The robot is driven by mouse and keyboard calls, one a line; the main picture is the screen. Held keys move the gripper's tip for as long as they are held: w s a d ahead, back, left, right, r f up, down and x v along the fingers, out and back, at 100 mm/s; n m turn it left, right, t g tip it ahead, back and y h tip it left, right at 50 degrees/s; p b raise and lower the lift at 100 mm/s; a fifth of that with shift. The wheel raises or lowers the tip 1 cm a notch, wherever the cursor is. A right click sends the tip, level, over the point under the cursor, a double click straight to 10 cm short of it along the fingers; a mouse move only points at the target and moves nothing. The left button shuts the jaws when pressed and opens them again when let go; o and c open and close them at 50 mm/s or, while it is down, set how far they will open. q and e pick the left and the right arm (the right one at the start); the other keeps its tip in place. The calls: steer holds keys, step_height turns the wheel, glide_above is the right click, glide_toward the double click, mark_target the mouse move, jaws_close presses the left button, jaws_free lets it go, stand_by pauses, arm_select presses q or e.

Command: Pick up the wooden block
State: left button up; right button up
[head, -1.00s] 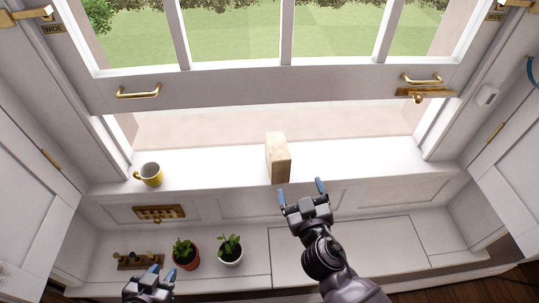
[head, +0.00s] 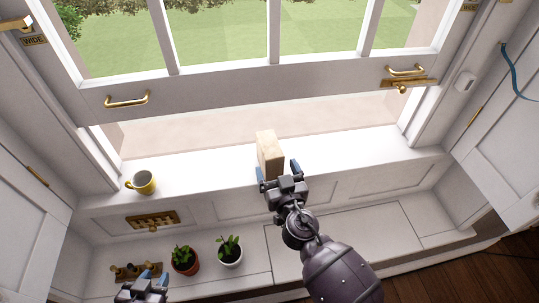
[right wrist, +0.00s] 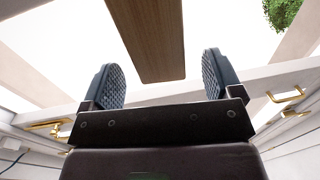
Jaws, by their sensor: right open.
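The wooden block (head: 269,152) stands upright on the white window sill, near the middle in the head view. My right gripper (head: 278,172) is open at the block's near side, with one finger to each side of it in the picture. In the right wrist view the block (right wrist: 149,40) shows between and beyond the two open fingers (right wrist: 162,80), with a visible gap to each; I see no contact. My left gripper (head: 148,280) is at the bottom left, below the sill, away from the block; its two fingertips show apart.
Below are a plant in a brown pot (head: 184,258), a plant in a white pot (head: 230,252) and a small rack (head: 133,271). The raised window sash (head: 250,90) hangs above the sill. The sill right of the block is clear.

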mark_target(271, 155)
steer(key=x, duration=0.2)
steer(key=p+x, duration=0.1)
steer(key=x, duration=0.1)
steer(key=shift+r, duration=0.25)
steer(key=shift+x, duration=0.75)
steer(key=shift+f, duration=0.1)
steer(key=c, duration=1.1)
